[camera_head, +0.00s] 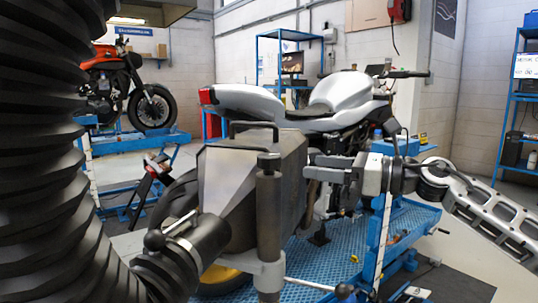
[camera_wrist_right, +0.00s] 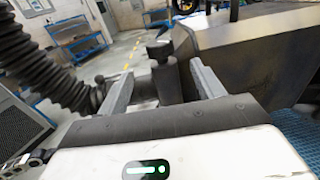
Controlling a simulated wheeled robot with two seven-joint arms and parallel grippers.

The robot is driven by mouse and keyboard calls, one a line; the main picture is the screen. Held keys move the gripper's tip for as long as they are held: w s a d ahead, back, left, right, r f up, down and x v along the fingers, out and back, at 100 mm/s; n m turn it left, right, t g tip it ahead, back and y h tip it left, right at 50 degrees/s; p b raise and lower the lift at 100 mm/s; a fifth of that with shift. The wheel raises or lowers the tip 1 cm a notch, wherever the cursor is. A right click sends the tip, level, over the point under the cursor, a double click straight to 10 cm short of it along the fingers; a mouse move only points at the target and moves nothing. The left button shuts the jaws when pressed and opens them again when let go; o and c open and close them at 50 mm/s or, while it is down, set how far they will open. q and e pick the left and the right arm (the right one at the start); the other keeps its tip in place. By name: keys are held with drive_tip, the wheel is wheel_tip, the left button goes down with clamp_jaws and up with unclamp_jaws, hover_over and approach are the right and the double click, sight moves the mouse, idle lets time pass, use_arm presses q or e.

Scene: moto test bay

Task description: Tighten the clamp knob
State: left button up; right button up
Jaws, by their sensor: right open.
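A dark upright post with a wider cap, which looks like the clamp knob (camera_head: 268,161), stands in front of the grey metal hood (camera_head: 225,180). In the right wrist view the knob (camera_wrist_right: 160,49) and its post are upright, beyond or between my finger ends; I cannot tell how deep. My right gripper (camera_head: 312,166) comes from the right in the head view, its fingers pointing left toward the post, with a visible gap. In the wrist view my right gripper (camera_wrist_right: 162,72) is open, one finger each side of the post, nothing held. My left gripper is not in view.
A black corrugated hose (camera_head: 40,160) fills the left side. A dark ball-ended part (camera_head: 155,240) sits beside it, below the hood. A silver motorcycle (camera_head: 345,95) stands behind on a blue lift (camera_head: 345,245). An orange motorcycle (camera_head: 125,80) is farther back.

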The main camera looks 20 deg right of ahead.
sight(280, 161)
drive_tip(key=p+x, duration=0.2)
drive_tip(key=x, duration=0.9)
drive_tip(key=shift+w+a+p, duration=0.2)
drive_tip(key=shift+a+p, duration=0.05)
drive_tip(key=shift+p, duration=0.15)
drive_tip(key=c, duration=1)
